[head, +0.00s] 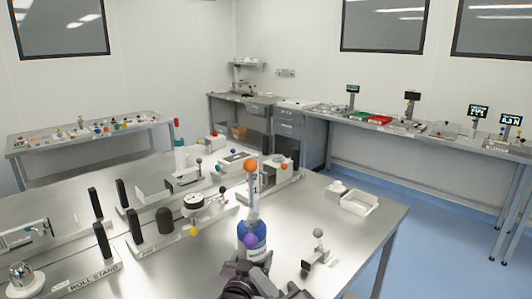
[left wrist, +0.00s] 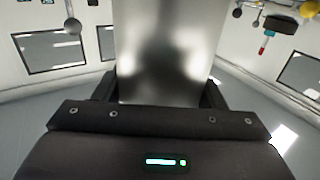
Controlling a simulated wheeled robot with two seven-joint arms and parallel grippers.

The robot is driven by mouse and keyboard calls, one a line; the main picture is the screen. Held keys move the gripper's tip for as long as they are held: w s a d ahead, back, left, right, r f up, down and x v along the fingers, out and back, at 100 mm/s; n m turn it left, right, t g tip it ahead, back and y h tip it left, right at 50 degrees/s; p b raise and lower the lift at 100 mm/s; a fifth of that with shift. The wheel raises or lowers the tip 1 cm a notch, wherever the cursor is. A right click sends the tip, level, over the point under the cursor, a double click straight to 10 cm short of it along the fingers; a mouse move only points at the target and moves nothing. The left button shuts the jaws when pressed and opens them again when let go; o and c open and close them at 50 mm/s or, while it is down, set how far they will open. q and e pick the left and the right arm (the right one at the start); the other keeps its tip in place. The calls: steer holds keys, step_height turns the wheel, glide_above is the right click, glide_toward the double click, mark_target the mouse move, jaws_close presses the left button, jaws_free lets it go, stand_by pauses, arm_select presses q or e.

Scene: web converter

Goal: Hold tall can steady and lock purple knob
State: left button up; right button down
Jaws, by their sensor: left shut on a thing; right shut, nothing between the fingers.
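A blue can-like container (head: 258,252) with a pale label stands upright on the near bench, below a pale column topped by an orange ball (head: 251,165). The purple knob (head: 250,241) shows in front of its upper part. My right gripper (head: 258,273) is shut and empty, close below the purple knob in the picture; I cannot tell if they touch. In the left wrist view my left gripper (left wrist: 160,98) is shut on a wide, smooth silver thing (left wrist: 163,50). I cannot tell if this is the tall can. I cannot make out the left gripper in the head view.
A dial gauge (head: 193,203), dark upright posts (head: 104,241) and a roll stand plate (head: 95,280) crowd the left. A small fixture with a grey ball (head: 317,250) and a white tray (head: 359,202) stand right. The bench's right front is mostly clear.

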arm_select(q)
steer(key=shift+r, duration=0.2)
steer(key=o, duration=1.6)
steer(key=shift+d, duration=0.1)
steer(key=v, duration=1.2)
steer(key=shift+s+f, duration=0.1)
